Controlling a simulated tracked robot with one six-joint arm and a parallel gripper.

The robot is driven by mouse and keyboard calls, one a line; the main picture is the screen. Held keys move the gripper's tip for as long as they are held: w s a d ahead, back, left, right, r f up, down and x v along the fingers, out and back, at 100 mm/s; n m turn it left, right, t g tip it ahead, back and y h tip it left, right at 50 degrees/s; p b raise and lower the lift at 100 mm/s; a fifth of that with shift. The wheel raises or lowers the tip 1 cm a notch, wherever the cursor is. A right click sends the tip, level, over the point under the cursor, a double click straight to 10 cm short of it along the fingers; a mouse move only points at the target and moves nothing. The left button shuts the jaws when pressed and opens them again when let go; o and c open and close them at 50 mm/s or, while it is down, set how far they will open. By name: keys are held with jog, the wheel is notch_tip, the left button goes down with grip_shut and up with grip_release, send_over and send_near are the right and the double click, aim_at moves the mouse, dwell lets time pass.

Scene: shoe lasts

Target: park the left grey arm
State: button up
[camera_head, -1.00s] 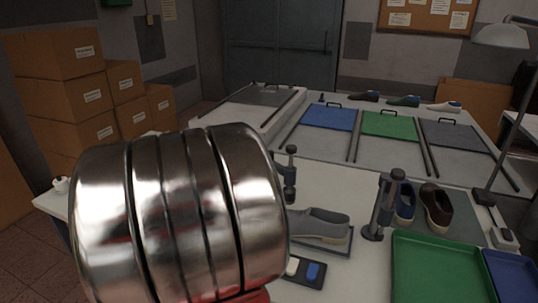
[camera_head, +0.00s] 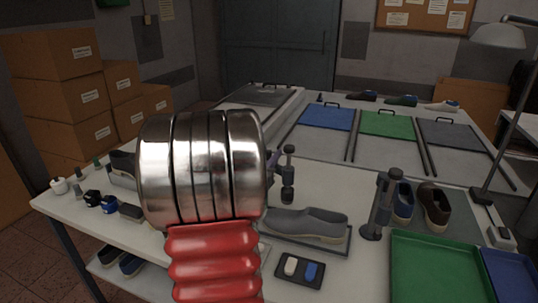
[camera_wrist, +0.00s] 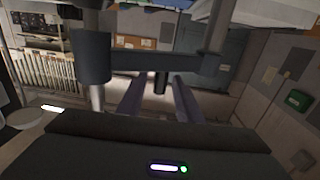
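The left grey arm shows in the head view as an upright dark grey post (camera_head: 288,175) with a knobbed top, behind the grey shoe (camera_head: 310,224). A short grey piece runs left from the post and goes out of sight behind my own arm. In the wrist view a grey horizontal bar (camera_wrist: 150,62) spans between upright posts, and a short dark peg (camera_wrist: 160,83) hangs near its middle. My gripper (camera_wrist: 158,80) has its two fingers apart, one on each side of the peg, with gaps showing.
A second grey post (camera_head: 382,208) stands right of the shoe. A pad (camera_head: 300,271) with white and blue pieces lies in front. A green tray (camera_head: 440,268) is at the right. Small bottles and dark blocks (camera_head: 101,202) stand at the left. Boxes (camera_head: 60,95) are stacked behind.

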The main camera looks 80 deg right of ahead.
jog(key=shift+d, duration=0.25)
jog(key=shift+c, duration=0.5)
grip_shut()
